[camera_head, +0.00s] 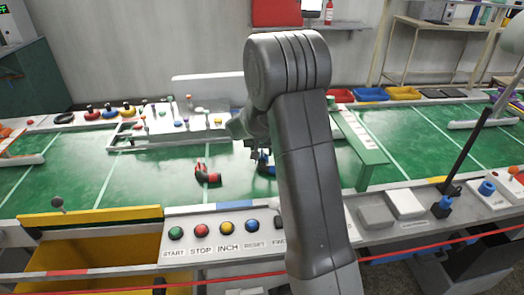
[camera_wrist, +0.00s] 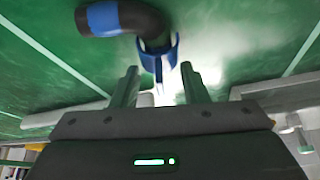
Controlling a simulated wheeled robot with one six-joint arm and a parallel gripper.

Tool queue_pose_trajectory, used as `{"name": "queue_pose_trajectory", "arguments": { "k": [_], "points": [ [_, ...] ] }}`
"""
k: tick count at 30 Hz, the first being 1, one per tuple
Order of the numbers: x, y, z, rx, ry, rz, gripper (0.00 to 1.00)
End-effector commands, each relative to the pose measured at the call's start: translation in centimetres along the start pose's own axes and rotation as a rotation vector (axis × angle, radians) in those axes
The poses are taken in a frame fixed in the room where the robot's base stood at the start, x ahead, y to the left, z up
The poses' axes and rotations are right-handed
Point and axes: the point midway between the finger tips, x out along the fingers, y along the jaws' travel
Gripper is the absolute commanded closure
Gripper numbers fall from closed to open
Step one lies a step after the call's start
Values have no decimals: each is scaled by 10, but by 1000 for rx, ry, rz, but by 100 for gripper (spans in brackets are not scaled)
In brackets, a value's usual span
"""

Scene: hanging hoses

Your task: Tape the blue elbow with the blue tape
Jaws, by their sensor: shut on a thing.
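The blue elbow is a dark bent hose piece with a blue band (camera_wrist: 102,18). It lies on the green table top, and in the head view (camera_head: 266,168) my arm partly hides it. A blue piece that looks like the blue tape (camera_wrist: 158,62) is at the elbow's near end, between my fingertips. My gripper (camera_wrist: 160,78) is shut on this piece with its two fingers apart across its width. I cannot tell whether the tape goes fully around the elbow or only touches it. In the head view my gripper is mostly hidden behind my arm.
A red-marked elbow (camera_head: 208,176) lies to the left on the green table (camera_head: 135,172). A green-and-white rail (camera_head: 358,148) stands to the right. A button panel (camera_head: 228,244) runs along the front edge. A white rack (camera_head: 170,128) with small coloured parts stands behind.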

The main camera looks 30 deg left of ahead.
Motion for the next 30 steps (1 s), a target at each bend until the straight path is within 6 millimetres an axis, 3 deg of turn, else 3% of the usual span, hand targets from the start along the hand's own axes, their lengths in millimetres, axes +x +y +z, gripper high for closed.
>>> {"name": "queue_pose_trajectory", "arguments": {
  "k": [29, 30],
  "points": [
    [11, 0, 5, 0, 0, 0, 82],
    [11, 0, 5, 0, 0, 0, 54]
  ]
}}
